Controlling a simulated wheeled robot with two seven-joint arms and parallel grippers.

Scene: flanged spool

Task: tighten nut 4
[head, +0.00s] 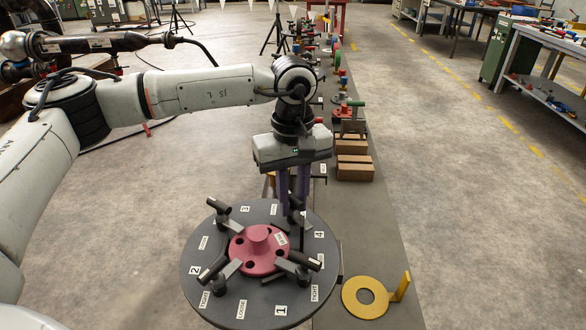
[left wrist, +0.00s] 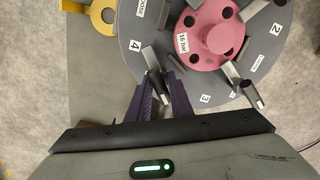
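The grey round flange (head: 195,255) carries labels 1 to 4 and a pink hub (head: 259,240) at its centre. Several lever-handled nuts with dark grips stand around the hub. The lever of nut 4 (left wrist: 151,60) is beside the label 4 (left wrist: 137,72) in the left wrist view. My left gripper (head: 292,208) points down at this lever from above. In the left wrist view my left gripper (left wrist: 160,80) has its purple fingers apart, with the lever's dark end between or just under the tips. Contact cannot be told. My right gripper is not in view.
A yellow ring plate with an upright tab (head: 366,297) lies on the grey bench strip right of the flange. Brown blocks (head: 354,167) and several coloured fittings stand farther along the strip.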

